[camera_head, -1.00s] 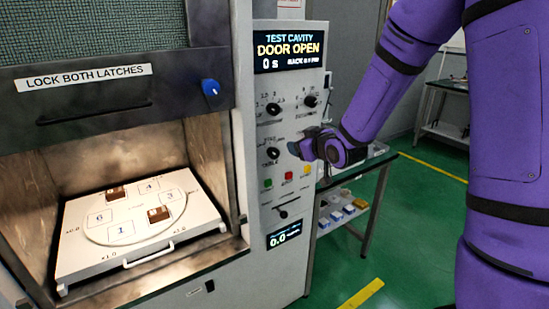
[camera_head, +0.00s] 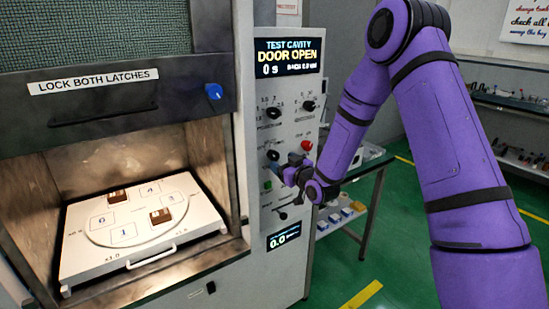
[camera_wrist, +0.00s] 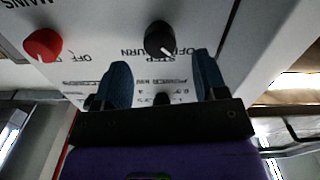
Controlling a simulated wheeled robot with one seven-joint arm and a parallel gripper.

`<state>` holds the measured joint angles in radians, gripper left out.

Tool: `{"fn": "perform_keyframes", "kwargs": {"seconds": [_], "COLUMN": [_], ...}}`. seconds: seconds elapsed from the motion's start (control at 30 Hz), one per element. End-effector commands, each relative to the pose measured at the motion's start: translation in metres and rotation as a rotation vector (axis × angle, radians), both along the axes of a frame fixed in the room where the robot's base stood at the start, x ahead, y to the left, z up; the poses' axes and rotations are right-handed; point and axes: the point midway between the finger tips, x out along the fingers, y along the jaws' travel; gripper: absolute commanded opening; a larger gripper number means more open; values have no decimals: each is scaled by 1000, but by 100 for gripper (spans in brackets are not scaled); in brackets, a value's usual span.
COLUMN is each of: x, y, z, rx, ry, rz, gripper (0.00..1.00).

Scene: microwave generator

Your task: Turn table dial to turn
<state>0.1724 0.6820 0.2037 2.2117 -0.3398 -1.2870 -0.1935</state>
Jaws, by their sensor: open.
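The table dial (camera_head: 272,154) is a black round knob on the light grey control panel, below the upper left knob. In the wrist view the dial (camera_wrist: 160,38) appears upside down, with OFF, STEP and TURN printed by it. Its white mark points toward the OFF side. My gripper (camera_head: 282,171) is at the panel, just below and right of the dial. In the wrist view my gripper (camera_wrist: 160,62) is open, with blue fingers spread to either side of the dial's line. The dial lies beyond the fingertips; I see no contact.
A red mains knob (camera_head: 307,145) sits right of the dial. Two black knobs (camera_head: 273,110) (camera_head: 310,105) are above, and a green button (camera_head: 267,185) below. The open cavity holds a turntable tray (camera_head: 85,262) with two brown blocks. A side table (camera_head: 375,165) stands right.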

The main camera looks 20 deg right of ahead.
Motion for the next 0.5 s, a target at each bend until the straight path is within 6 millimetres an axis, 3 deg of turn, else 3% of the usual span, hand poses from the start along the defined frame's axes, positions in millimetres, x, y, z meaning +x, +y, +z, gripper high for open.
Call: {"fn": "perform_keyframes", "kwargs": {"seconds": [0.2,0.5], "x": [34,53], "y": [11,17], "z": [0,0], "rx": [1,-1], "ry": [0,2], "rz": [0,0], "gripper": [66,66]}}
